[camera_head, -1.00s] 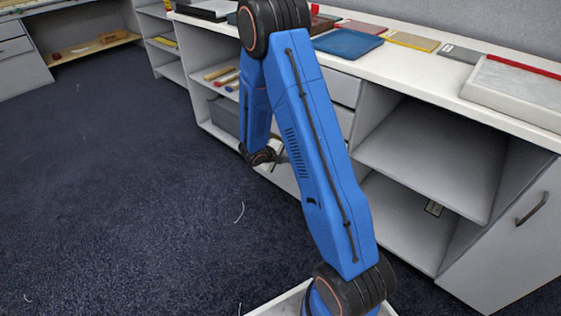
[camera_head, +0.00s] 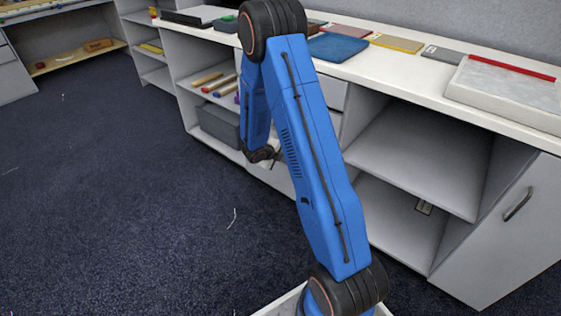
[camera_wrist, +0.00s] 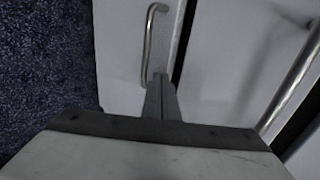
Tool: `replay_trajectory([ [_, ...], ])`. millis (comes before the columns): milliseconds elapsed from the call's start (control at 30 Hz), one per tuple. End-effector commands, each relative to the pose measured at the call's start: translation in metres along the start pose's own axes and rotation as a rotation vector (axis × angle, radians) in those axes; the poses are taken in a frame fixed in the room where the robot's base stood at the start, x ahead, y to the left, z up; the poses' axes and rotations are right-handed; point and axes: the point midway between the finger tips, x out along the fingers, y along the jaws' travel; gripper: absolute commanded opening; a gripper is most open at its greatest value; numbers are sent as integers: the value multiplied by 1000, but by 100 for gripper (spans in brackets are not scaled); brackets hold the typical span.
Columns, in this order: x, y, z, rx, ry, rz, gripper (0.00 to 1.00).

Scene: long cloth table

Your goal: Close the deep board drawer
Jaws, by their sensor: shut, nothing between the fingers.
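In the head view, a bank of white drawers shows behind my blue arm, with an upper drawer front (camera_head: 331,92) to the arm's right. The low, deep drawer front (camera_head: 272,179) shows only in part beside the arm, so how far it stands out cannot be told there. In the wrist view, a pale panel (camera_wrist: 120,55) carries a metal bar handle (camera_wrist: 149,45). A dark gap separates it from another pale surface (camera_wrist: 225,60) on the right. My gripper (camera_wrist: 161,80) is shut and empty, its tips near the handle's lower end; contact cannot be told.
A second bar handle (camera_wrist: 291,82) lies at the wrist view's right. Open shelves (camera_head: 415,160) and a cupboard door with a handle (camera_head: 517,204) stand right of the arm. A grey bin (camera_head: 219,122) sits left.

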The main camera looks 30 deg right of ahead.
Motion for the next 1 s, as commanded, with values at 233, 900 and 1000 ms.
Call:
replay_trajectory([
  [233, 11, -11, 0, 1, 0, -1, 0],
  [900, -34, 16, 5, 2, -3, -1, 0],
  [1000, -54, 16, 4, 3, -2, -1, 0],
])
